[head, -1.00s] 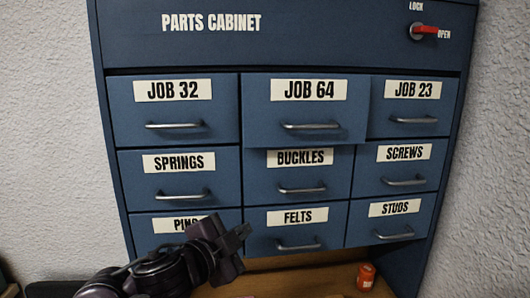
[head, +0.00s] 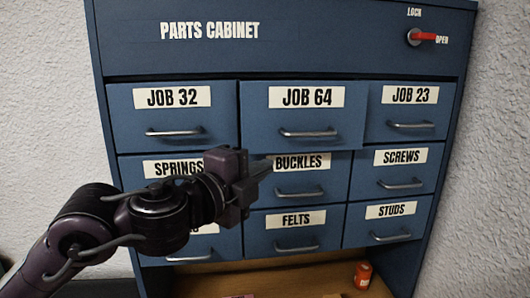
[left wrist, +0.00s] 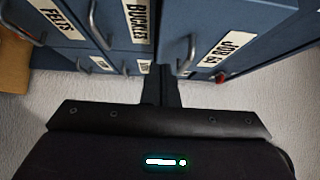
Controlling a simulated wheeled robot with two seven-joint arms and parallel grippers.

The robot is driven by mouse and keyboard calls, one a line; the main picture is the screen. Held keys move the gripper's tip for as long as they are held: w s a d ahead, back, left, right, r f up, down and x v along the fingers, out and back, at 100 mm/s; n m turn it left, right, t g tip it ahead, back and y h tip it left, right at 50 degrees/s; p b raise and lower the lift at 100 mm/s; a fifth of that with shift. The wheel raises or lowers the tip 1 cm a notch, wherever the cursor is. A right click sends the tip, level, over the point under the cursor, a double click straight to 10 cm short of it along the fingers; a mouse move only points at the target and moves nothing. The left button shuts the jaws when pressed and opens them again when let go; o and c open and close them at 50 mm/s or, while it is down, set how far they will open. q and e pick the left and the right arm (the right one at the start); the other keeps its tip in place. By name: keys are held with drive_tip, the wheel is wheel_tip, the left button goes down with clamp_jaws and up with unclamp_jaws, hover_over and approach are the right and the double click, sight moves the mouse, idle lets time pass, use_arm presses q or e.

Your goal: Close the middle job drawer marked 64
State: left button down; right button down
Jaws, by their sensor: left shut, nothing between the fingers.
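The JOB 64 drawer (head: 304,122) is in the middle of the top row of the blue parts cabinet (head: 350,40). It stands out a little past the JOB 32 drawer (head: 150,112) and JOB 23 drawer (head: 400,122). In the left wrist view the JOB 64 drawer (left wrist: 203,22) shows at the upper right, its handle near the fingers. My left gripper (head: 265,165) is shut and empty, in front of the BUCKLES drawer (head: 300,186), below and left of the JOB 64 handle (head: 309,133). It appears apart from the drawer fronts. My right gripper is not in view.
The SPRINGS drawer is partly hidden behind my left arm. The FELTS drawer (head: 297,239) is below BUCKLES. A red lock lever (head: 424,37) points toward OPEN. An orange container (head: 363,275) stands on the wooden surface (head: 300,283) at lower right.

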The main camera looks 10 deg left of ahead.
sight(265, 153)
use_arm(q)
drive_tip(key=w+p, duration=0.1)
drive_tip(key=w, duration=0.4)
drive_tip(key=shift+d+r+p, duration=0.1)
drive_tip(key=shift+p, duration=0.2)
drive_tip(key=shift+w+a, duration=0.25)
drive_tip(key=shift+w, duration=0.1)
drive_tip(key=shift+d, duration=0.1)
drive_tip(key=shift+w+a, duration=0.3)
drive_tip(key=shift+w, duration=0.45)
drive_tip(key=shift+w+a+b, duration=0.15)
drive_tip(key=shift+w+b, duration=0.15)
drive_tip(key=shift+w, duration=0.25)
drive_tip(key=shift+s, duration=0.1)
